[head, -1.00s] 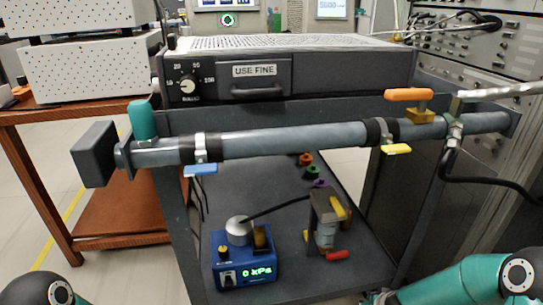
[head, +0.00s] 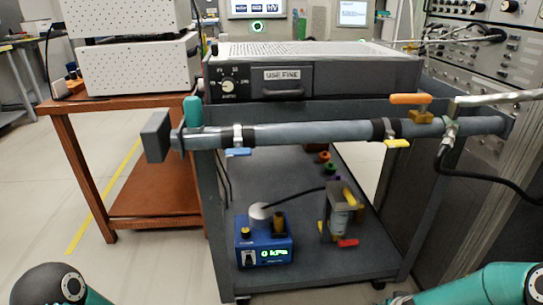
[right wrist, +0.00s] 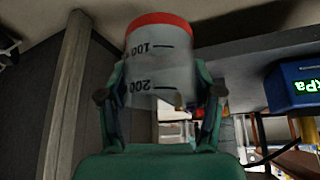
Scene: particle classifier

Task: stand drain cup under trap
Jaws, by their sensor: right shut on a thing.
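A clear cup (right wrist: 158,68) with dark 100 and 200 marks and a red end band fills the upper middle of the right wrist view. My right gripper (right wrist: 159,92) is shut on it, one finger on each side. That view looks upside down, with the red band at its top. In the head view, a small grey body with a yellow part and a red lever, apparently the trap (head: 340,207), stands on the cart's lower shelf. The cup is not visible there. My left gripper is out of view.
A blue gauge box (head: 264,243) reading 0 kPa stands left of the trap, joined by a black hose. A grey pipe (head: 310,133) with coloured levers crosses the cart (head: 318,262) above. An instrument rack (head: 490,90) stands at right. Floor at front left is clear.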

